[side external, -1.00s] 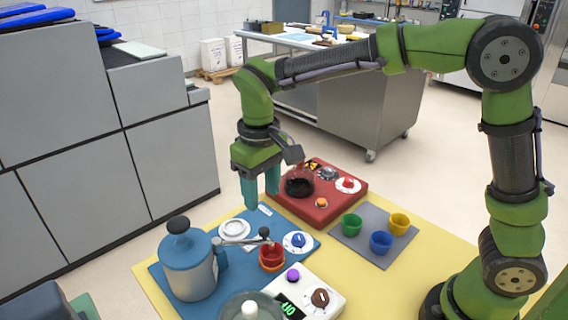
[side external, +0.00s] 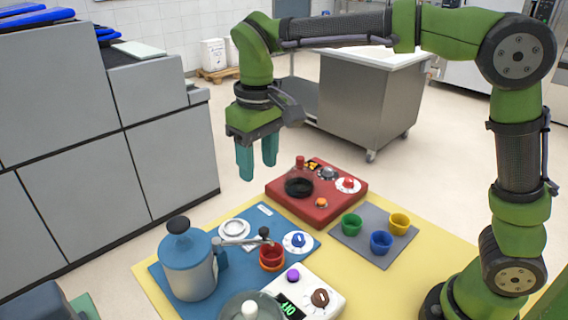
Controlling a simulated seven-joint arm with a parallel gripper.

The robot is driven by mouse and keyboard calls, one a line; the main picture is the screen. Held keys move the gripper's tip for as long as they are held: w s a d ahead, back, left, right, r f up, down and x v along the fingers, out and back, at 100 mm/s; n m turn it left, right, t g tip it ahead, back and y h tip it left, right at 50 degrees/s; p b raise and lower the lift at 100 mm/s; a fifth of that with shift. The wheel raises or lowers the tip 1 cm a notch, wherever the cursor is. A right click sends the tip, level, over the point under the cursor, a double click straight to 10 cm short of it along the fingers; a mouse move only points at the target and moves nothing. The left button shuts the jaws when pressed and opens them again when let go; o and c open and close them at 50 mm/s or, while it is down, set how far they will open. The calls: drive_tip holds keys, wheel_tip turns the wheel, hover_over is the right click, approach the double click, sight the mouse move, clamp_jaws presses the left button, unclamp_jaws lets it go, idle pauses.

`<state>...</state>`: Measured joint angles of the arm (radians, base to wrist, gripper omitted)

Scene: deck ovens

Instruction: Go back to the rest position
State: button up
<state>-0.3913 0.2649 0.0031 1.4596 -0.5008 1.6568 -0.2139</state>
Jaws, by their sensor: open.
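My gripper (side external: 257,168) hangs in the air with its two teal fingers pointing down, apart and with nothing between them. It is above and behind the blue machine board (side external: 252,212), left of the red appliance (side external: 320,205). The red appliance has a dark round plate, a white dial with a red knob and an orange button.
A blue-grey canister (side external: 190,265) stands on the blue board near a red cup (side external: 271,256). Green, blue and yellow cups (side external: 399,223) sit on a grey mat (side external: 350,239). A white device (side external: 310,291) with a display is in front. Grey cabinets (side external: 70,130) stand left.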

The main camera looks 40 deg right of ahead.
drive_tip(key=s+d+f+m+t+y, duration=0.1)
drive_tip(key=s+d+m+t, duration=0.4)
drive_tip(key=s+d, duration=0.8)
drive_tip(key=shift+s+f+t+y, duration=0.15)
drive_tip(key=shift+s+t+y, duration=0.25)
drive_tip(key=shift+s+t, duration=0.75)
